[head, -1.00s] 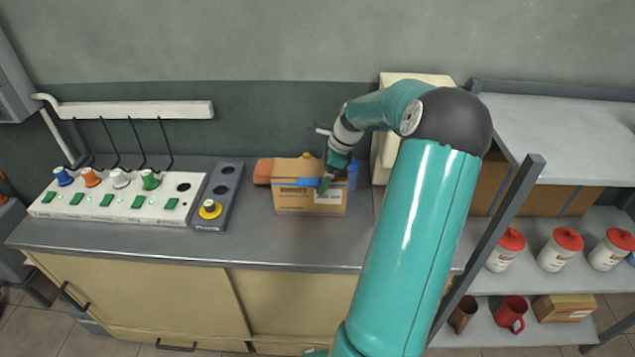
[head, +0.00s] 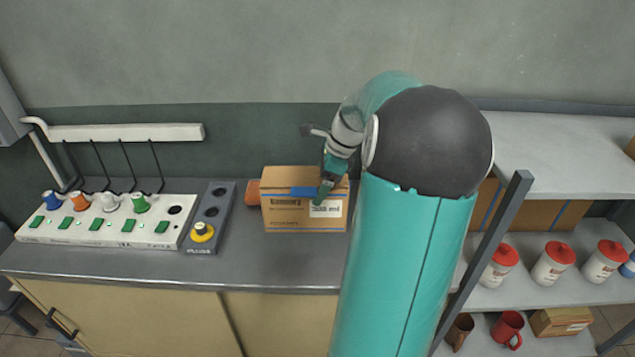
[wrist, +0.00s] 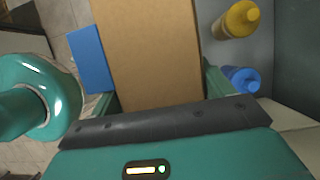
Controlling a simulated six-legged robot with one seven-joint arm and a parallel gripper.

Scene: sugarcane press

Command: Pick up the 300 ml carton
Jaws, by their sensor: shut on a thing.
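The carton (head: 283,219) is a brown cardboard box with blue tape and a white label on its front, partly blurred. In the head view it is at the back of the grey counter, and it looks lifted a little above it. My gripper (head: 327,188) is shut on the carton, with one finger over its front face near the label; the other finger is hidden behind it. In the wrist view the carton (wrist: 150,50) fills the middle between the two fingers (wrist: 158,92).
A yellow bottle (wrist: 238,20) and a blue bottle (wrist: 240,78) stand behind the carton. A reddish object (head: 253,192) is just left of it. A white panel with coloured plugs (head: 95,222) and a dark strip (head: 207,220) are further left. A shelf with red-lidded jars (head: 553,262) is at right.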

